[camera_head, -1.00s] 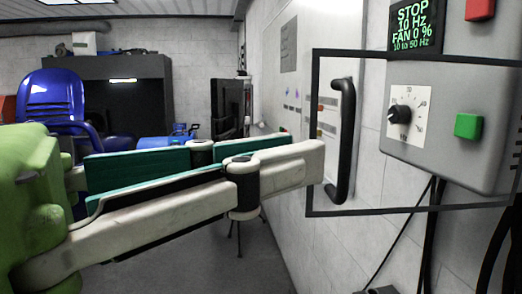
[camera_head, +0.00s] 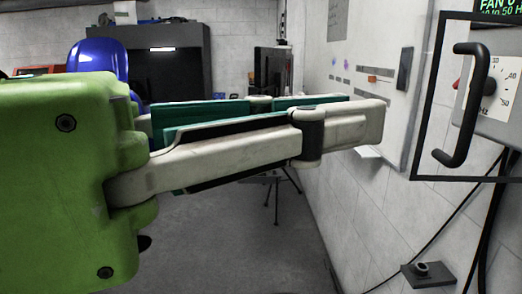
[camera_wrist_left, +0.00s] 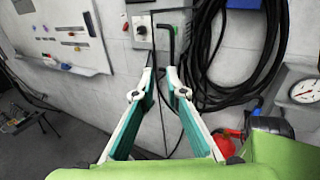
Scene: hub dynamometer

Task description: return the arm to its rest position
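My left gripper (camera_head: 382,118) reaches in from the left on a green wrist body, its white fingers lined with teal pads. In the left wrist view the gripper (camera_wrist_left: 161,74) has a clear gap between its fingertips, with nothing between them. In the head view the fingertips appear left of the black door handle (camera_head: 465,105), with wall showing between. My right gripper is in neither view.
A black-framed clear cover (camera_head: 430,95) stands before the grey control box (camera_wrist_left: 142,32) on the right wall. A whiteboard (camera_head: 370,60) hangs behind the fingers. Black cable coils (camera_wrist_left: 240,60) and a gauge (camera_wrist_left: 305,91) are on the wall.

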